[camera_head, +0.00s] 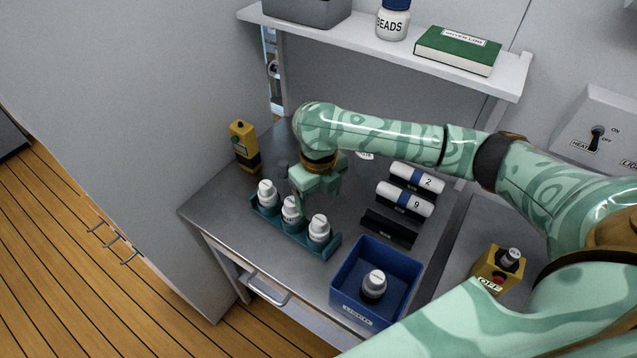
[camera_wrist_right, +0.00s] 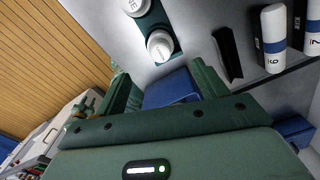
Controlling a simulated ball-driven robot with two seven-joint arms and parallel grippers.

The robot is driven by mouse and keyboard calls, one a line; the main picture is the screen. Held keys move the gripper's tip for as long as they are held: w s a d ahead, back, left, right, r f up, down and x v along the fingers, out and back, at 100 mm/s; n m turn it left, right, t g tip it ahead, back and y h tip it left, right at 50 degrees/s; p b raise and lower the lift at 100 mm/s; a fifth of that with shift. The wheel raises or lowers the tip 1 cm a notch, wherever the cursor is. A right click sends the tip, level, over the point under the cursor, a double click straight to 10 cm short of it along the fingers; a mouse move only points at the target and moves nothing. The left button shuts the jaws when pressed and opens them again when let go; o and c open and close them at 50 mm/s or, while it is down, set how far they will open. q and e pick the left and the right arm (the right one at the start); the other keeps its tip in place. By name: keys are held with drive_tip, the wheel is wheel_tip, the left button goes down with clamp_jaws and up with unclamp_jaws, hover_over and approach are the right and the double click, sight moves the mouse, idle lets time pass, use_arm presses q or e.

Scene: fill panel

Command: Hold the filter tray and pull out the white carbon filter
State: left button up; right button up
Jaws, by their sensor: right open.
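A teal tray (camera_head: 322,250) on the grey bench holds three white lidded pieces in a row: a left one (camera_head: 267,193), a middle one (camera_head: 291,212) and a right one (camera_head: 319,228). Their labels are too small to read, so I cannot tell which is the carbon filter. My right gripper (camera_head: 317,190) is open, just above and behind the middle piece. In the right wrist view the gripper (camera_wrist_right: 165,95) has nothing between its fingers but a view of a blue bin (camera_wrist_right: 172,87); the tray (camera_wrist_right: 155,22) shows beyond. My left gripper is out of view.
The blue bin (camera_head: 347,270) holds one white piece (camera_head: 374,284). Blue-banded cylinders (camera_head: 405,199) lie in black cradles beside an empty cradle (camera_head: 388,228). A yellow device (camera_head: 244,147) stands back left. A shelf (camera_head: 480,82) overhangs the bench. A yellow switch box (camera_head: 499,267) is right.

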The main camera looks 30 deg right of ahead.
sight(319, 219)
wheel_tip(319, 219, down, 12)
drive_tip(key=b, duration=0.3)
drive_tip(key=shift+f, duration=0.2)
drive_tip(key=c, duration=0.7)
drive_tip(key=o, duration=0.7)
drive_tip(key=shift+d+r, duration=0.1)
drive_tip(key=shift+r, duration=0.05)
wheel_tip(319, 219, up, 16)
drive_tip(key=p, duration=0.4)
drive_tip(key=shift+p, duration=0.35)
